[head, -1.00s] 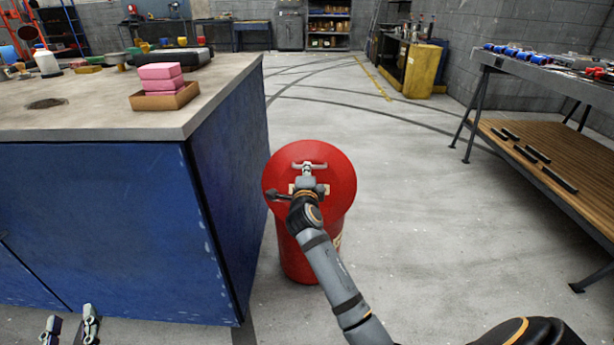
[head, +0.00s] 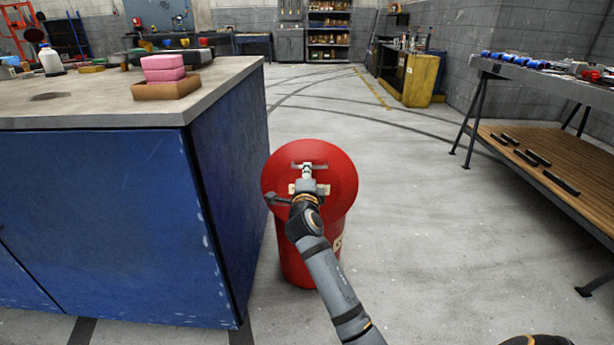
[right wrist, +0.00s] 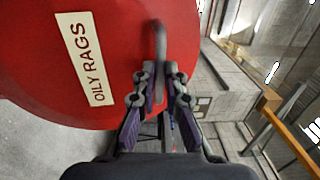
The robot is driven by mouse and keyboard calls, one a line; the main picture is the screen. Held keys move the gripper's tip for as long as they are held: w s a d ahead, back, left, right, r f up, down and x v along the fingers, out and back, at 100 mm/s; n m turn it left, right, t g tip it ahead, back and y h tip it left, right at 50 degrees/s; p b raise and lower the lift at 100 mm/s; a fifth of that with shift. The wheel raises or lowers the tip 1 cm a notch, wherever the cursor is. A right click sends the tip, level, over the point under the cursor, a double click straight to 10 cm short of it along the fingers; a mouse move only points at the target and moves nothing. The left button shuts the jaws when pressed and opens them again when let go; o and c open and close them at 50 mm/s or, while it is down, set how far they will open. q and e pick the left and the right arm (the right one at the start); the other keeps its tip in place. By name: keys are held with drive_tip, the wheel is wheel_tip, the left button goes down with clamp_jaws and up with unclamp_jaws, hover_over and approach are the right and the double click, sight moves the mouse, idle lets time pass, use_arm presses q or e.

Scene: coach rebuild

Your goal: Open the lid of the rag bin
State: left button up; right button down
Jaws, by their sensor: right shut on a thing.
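The red rag bin (head: 296,262) stands on the floor at the right end of the blue bench. Its round red lid (head: 340,178) shows as a nearly full disc wider than the body; I cannot tell for sure how far it is raised. In the right wrist view the lid (right wrist: 125,60) fills the upper left, with an "OILY RAGS" label (right wrist: 86,60). My right gripper (head: 307,176) is at the lid; in the wrist view its fingers (right wrist: 160,80) are shut on the metal lid handle (right wrist: 160,42). My left gripper is out of view.
The blue bench (head: 90,220) stands close on the bin's left, with pink sponges (head: 162,68) in a tray on top. A workbench with a wooden shelf (head: 535,160) is at the right. The floor between is clear.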

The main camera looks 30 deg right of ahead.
drive_tip(key=shift+s, duration=0.15)
idle(0.4)
drive_tip(key=c, duration=1.4)
unclamp_jaws()
drive_tip(key=v, duration=0.7)
drive_tip(key=shift+s+a, duration=0.2)
drive_tip(key=shift+f, duration=0.2)
